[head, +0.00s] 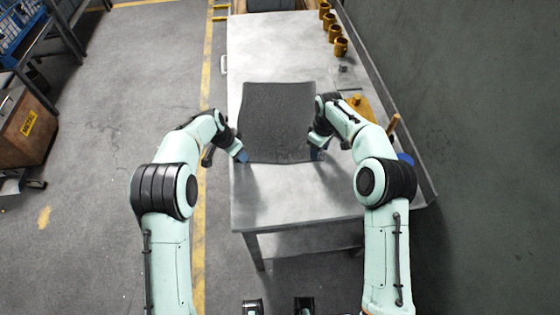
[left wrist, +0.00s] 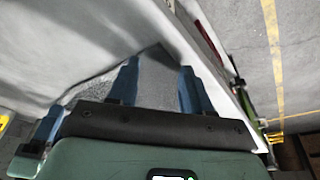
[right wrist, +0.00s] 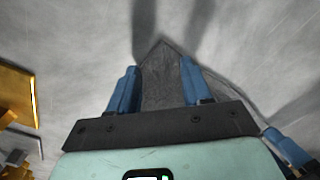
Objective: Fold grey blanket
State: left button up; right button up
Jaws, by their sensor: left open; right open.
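The grey blanket (head: 278,122) lies flat and spread out on the light table, dark grey and roughly rectangular. My left gripper (head: 242,156) is at its near left corner. In the left wrist view the blanket corner (left wrist: 157,82) lies between the open blue fingers (left wrist: 156,88). My right gripper (head: 318,154) is at the near right corner. In the right wrist view that corner (right wrist: 163,82) shows between the open blue fingers (right wrist: 158,90). Both grippers are open. I cannot tell whether the fingers touch the cloth.
The table (head: 290,207) is bare in front of the blanket. Several yellow cups (head: 340,47) stand along its far right edge. A yellow object (head: 361,105) and a blue round item (head: 405,159) lie right of my right arm. A wall bounds the right side.

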pick_arm(q)
jog(key=shift+s+f, duration=0.1)
jog(key=shift+f, duration=0.05)
pick_arm(e)
jog(key=shift+s+f, duration=0.1)
jog(key=shift+f, duration=0.1)
pick_arm(q)
grip_shut()
pick_arm(e)
jog(key=shift+f, duration=0.1)
grip_shut()
pick_arm(q)
jog(key=shift+a, duration=0.1)
pick_arm(e)
jog(key=shift+d, duration=0.1)
